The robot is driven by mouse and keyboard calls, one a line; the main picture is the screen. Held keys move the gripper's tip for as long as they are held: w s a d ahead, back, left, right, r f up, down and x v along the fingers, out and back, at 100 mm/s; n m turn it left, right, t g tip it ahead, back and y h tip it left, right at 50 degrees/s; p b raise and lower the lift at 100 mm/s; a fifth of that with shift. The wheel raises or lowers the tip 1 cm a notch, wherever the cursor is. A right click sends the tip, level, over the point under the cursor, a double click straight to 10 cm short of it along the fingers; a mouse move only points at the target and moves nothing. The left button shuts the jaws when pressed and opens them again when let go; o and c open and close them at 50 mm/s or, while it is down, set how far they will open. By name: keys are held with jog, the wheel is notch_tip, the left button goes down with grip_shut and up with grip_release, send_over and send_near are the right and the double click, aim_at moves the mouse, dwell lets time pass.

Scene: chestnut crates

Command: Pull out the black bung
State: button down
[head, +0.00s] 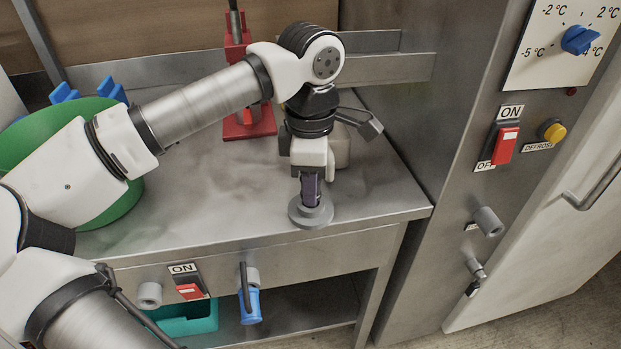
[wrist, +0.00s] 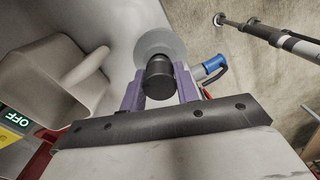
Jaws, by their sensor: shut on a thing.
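The black bung (wrist: 159,76) is a short dark cylinder between my gripper's purple fingers in the wrist view. It stands against a round grey collar (wrist: 152,43). In the head view the collar (head: 311,216) sits on the steel counter near its front right corner. My gripper (head: 310,190) points down just above the collar, with its fingers closed around the bung. In the wrist view my gripper (wrist: 160,88) has one finger on each side of the bung.
A beige container (head: 342,152) with a grey handle stands close behind my gripper. A red stand (head: 246,122) is farther back, and a large green bowl (head: 122,208) is at the left. A steel cabinet (head: 455,95) rises to the right. The counter's middle (head: 225,190) is clear.

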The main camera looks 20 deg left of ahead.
jog(key=shift+f+b, duration=0.7)
jog(key=shift+f, duration=0.15)
jog(key=c, duration=1)
grip_release()
jog(key=shift+o, duration=0.2)
jog(key=shift+r, duration=0.1)
